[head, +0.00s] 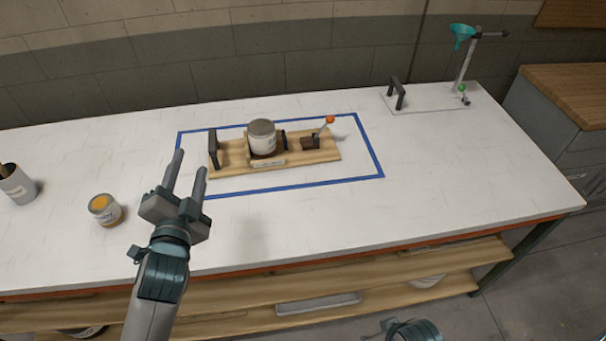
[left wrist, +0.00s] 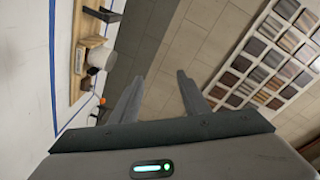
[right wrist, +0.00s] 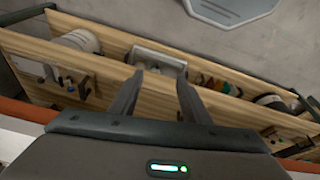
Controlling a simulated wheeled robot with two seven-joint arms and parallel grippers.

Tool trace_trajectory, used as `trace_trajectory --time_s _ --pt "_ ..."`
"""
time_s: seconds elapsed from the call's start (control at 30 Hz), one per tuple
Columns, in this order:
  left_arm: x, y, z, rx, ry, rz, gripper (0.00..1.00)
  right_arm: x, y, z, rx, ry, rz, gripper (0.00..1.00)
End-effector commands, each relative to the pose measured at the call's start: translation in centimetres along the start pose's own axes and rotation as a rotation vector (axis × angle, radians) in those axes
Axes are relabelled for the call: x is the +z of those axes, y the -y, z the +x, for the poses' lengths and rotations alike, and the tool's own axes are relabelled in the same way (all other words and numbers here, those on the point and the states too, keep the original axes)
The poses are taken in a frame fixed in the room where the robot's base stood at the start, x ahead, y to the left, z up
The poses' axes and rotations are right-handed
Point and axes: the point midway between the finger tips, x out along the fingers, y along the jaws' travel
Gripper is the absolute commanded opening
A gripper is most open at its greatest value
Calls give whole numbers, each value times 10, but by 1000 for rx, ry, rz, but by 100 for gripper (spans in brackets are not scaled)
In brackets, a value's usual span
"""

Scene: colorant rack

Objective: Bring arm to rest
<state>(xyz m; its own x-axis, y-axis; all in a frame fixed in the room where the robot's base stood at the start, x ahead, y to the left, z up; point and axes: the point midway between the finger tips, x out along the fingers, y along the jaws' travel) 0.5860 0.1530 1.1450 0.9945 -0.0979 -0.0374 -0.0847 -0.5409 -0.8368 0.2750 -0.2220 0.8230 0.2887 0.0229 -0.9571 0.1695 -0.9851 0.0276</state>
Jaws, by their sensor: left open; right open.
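My left gripper (head: 187,172) is open and empty, raised in front of the white table, left of the wooden board (head: 225,152) in the head view. Its open fingers also show in the left wrist view (left wrist: 158,92), pointing toward the wall. My right gripper (right wrist: 155,92) is open and empty in the right wrist view, in front of the shelves under the table. In the head view only a part of my right arm shows at the bottom edge. A grey-lidded can (head: 262,138) stands upright on the wooden board, which also has a black handle (head: 213,147) and an orange-knobbed lever (head: 330,120).
A blue outline (head: 283,188) surrounds the board. An open can of orange colorant (head: 104,210) and a container with sticks (head: 17,185) stand at the left. A stand with a teal funnel (head: 463,35) is at the back right. The table's right front is clear.

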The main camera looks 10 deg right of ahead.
Motion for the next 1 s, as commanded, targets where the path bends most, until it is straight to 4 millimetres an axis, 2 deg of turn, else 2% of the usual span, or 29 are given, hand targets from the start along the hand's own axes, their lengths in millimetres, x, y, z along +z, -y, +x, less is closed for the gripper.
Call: trace_trajectory --time_s 0.03,0.17,0.2,0.27,0.4,0.5,0.7,0.97,1.0 --pt "24 -20 -15 61 75 -73 42 -1 0 -5 1 -2 0 43" --pt "77 -68 -57 202 268 -251 42 -2 -1 -17 2 -6 0 43" --pt "91 -82 -72 243 328 -303 42 -2 -1 -21 3 -7 1 43" --pt "110 -103 -98 301 420 -377 42 -3 -1 -26 3 -8 1 43" --pt "145 -144 -161 420 626 -528 42 -3 -2 -38 5 -11 1 43" --pt "160 -164 -200 480 743 -605 42 -3 -2 -45 5 -13 1 43" --pt "175 -188 -259 560 915 -704 42 -4 -2 -54 7 -15 2 43" --pt "183 -207 -324 635 1096 -792 42 -4 -3 -63 8 -17 2 43" --pt "191 -220 -320 635 1097 -795 42 -2 -2 -49 7 -17 2 43"
